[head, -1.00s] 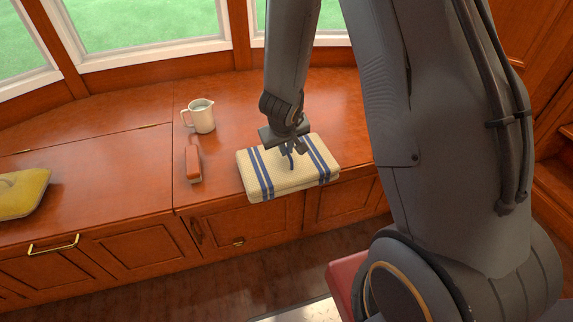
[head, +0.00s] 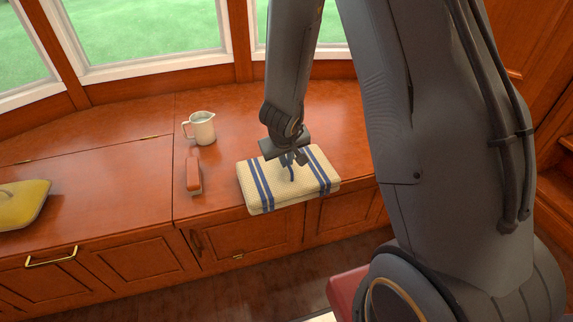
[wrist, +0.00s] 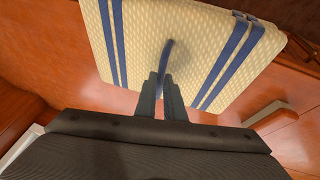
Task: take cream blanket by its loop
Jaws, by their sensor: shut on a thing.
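The cream blanket (head: 270,189) is a folded block with blue stripes near each end. It lies on the wooden window bench at its front edge. It also fills the upper middle of the wrist view (wrist: 140,45). Its blue loop (wrist: 168,55) stands up from the middle of the top face, and shows small in the head view (head: 291,173). My gripper (wrist: 161,92) is above the blanket, with its two fingers shut on the loop. The lower part of the loop is between the fingers and partly hidden.
A white jug (head: 203,129) stands behind and left of the blanket. A red-brown brush-like object (head: 194,175) lies just left of it. A yellow cushion (head: 22,203) is at the far left.

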